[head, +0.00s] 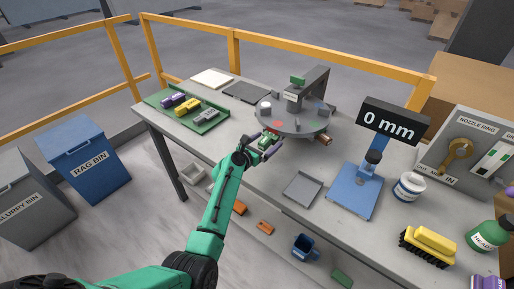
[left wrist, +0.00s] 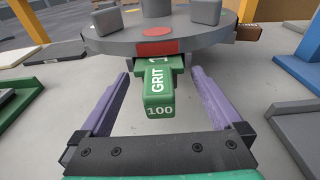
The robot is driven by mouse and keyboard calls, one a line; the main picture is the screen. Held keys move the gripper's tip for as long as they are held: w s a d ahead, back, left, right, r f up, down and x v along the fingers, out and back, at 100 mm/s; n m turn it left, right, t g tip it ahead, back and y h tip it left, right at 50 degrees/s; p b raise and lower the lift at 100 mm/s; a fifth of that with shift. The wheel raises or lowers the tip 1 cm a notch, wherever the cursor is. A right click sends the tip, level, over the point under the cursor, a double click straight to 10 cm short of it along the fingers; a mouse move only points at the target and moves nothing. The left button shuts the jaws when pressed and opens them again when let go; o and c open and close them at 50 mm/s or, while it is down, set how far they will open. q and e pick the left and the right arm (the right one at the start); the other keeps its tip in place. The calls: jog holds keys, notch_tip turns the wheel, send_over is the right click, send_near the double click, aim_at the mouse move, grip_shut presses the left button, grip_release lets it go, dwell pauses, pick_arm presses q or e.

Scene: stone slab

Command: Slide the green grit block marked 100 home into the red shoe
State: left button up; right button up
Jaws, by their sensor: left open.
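The green grit block marked 100 (left wrist: 159,90) sits at the near edge of the round grey disc (left wrist: 100,47), its numbered end pointing toward me. Its far end meets the red shoe (left wrist: 157,46) on the disc's rim; how deep it sits there I cannot tell. In the head view the block (head: 265,143) is small and partly hidden by my gripper. My left gripper (left wrist: 159,80) is open, with one purple finger on each side of the block and visible gaps between. It also shows in the head view (head: 258,143). My right gripper is not in view.
Grey blocks stand on the disc. A green tray (head: 208,126) with purple, yellow and grey blocks lies at the left. A grey tray (head: 302,188) and a blue gauge stand (head: 356,192) reading 0 mm are on the right. Bare slab lies between.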

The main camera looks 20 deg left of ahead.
pick_arm(q)
jog(key=v, duration=1.4)
jog(key=shift+s+a+r, duration=0.1)
jog(key=shift+c, duration=0.3)
